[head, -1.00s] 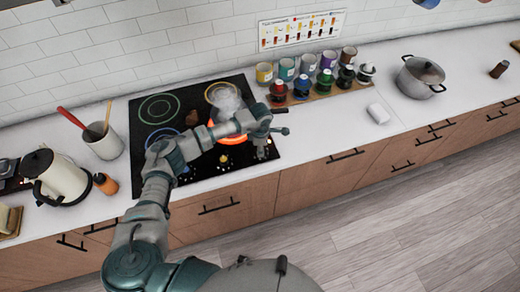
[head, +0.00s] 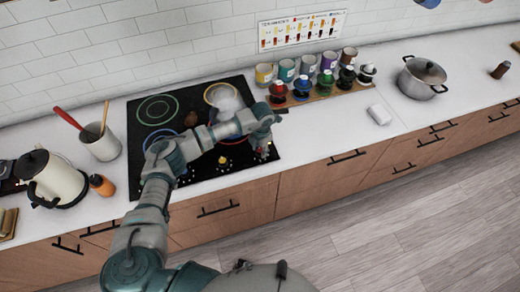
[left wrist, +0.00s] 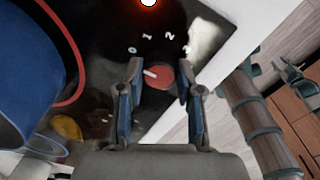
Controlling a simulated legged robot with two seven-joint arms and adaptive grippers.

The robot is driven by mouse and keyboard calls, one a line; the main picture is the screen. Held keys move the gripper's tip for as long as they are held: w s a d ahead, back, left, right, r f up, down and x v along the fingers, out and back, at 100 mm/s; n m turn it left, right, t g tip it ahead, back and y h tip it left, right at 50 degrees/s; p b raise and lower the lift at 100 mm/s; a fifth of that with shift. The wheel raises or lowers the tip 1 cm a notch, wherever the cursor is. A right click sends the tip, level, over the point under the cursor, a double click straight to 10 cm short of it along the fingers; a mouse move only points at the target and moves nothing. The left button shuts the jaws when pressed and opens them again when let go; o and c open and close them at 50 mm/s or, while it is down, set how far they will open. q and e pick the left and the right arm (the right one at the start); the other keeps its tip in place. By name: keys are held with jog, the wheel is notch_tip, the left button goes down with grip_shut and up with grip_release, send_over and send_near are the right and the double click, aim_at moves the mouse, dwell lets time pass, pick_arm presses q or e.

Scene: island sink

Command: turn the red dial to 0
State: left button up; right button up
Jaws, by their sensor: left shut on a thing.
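The red dial (left wrist: 163,79) shows in the left wrist view near the corner of the black cooktop (left wrist: 150,18). Its white pointer line points left, on the side of the 0 mark (left wrist: 132,50). Other white number marks (left wrist: 168,37) arc around the dial's far side. My left gripper (left wrist: 159,77) is shut on the red dial, one finger on each side. In the head view my left gripper (head: 262,152) is at the cooktop's front right corner and hides most of the dial. My right gripper is not in view.
A yellow knob (head: 223,160) is left of my gripper. Colored bottles and cans (head: 300,88) stand behind to the right. A kettle (head: 52,178) and utensil crock (head: 103,145) stand left, a pot (head: 422,77) far right. The counter (head: 335,120) right of the cooktop is mostly clear.

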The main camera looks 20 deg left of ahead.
aim_at(261, 150)
pick_arm(q)
jog(key=shift+w+r, duration=0.2)
dwell(0.4)
jog(key=o, duration=1.1)
jog(key=shift+c, duration=0.2)
jog(key=shift+o, duration=0.5)
jog(key=shift+f, duration=0.15)
notch_tip(261, 150, up, 12)
jog(key=shift+d, duration=0.2)
jog(key=shift+s, duration=0.1)
